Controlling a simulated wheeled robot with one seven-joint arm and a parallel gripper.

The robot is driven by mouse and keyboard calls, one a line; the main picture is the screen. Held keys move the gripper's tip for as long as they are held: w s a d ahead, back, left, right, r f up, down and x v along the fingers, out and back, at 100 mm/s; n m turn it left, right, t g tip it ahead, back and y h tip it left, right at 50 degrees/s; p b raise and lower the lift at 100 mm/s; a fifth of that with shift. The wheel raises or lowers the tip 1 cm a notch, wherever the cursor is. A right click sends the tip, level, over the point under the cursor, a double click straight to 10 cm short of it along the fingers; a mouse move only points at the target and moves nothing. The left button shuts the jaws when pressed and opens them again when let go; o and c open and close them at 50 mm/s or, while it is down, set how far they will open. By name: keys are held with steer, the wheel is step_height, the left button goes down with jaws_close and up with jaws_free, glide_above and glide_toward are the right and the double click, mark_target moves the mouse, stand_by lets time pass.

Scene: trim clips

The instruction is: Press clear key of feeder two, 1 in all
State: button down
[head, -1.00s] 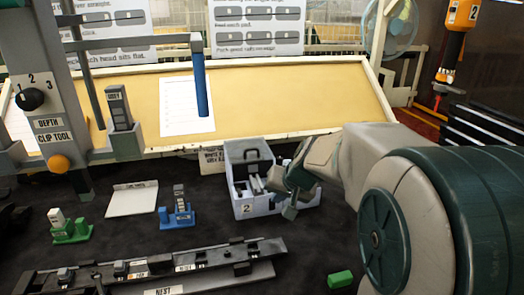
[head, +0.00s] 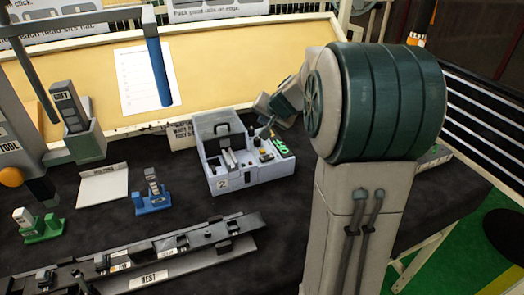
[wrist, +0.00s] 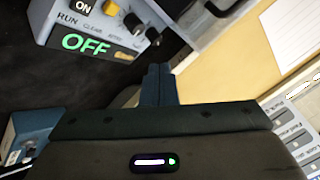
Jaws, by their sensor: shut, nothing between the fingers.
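Feeder two is a pale grey box (head: 255,178) with a "2" label, on the dark bench in the head view. Its right part carries small knobs and keys and a green "OFF" display (head: 281,147). The wrist view shows the control panel (wrist: 75,52) close up at upper left, with "RUN", "CLEAR" and "OFF" lettering. The CLEAR label (wrist: 92,33) lies below a yellow knob and dark knobs; which is its key I cannot tell. My gripper (head: 268,130) is shut and empty above the feeder's back right part; its fingers also show in the wrist view (wrist: 158,82). Contact is unclear.
A long black rail marked "NEST" (head: 155,278) lies in front. A blue stand (head: 152,203), a green stand (head: 42,228) and a white tray (head: 104,186) are to the left. A tan board (head: 230,75) stands behind.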

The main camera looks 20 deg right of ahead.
steer(key=b, duration=0.5)
glide_above(262, 151)
steer(key=f, duration=0.7)
steer(key=shift+s+d, duration=0.15)
steer(key=shift+s, duration=0.2)
steer(key=shift+f+b, duration=0.7)
steer(key=shift+b, duration=0.4)
steer(key=shift+f, duration=0.15)
steer(key=shift+f+b, duration=0.3)
steer(key=shift+b, duration=0.35)
steer(key=shift+f+b, duration=0.45)
steer(key=shift+b, duration=0.15)
stand_by(0.5)
steer(key=shift+r, duration=0.1)
steer(key=shift+r+p, duration=0.65)
steer(key=shift+r, duration=0.15)
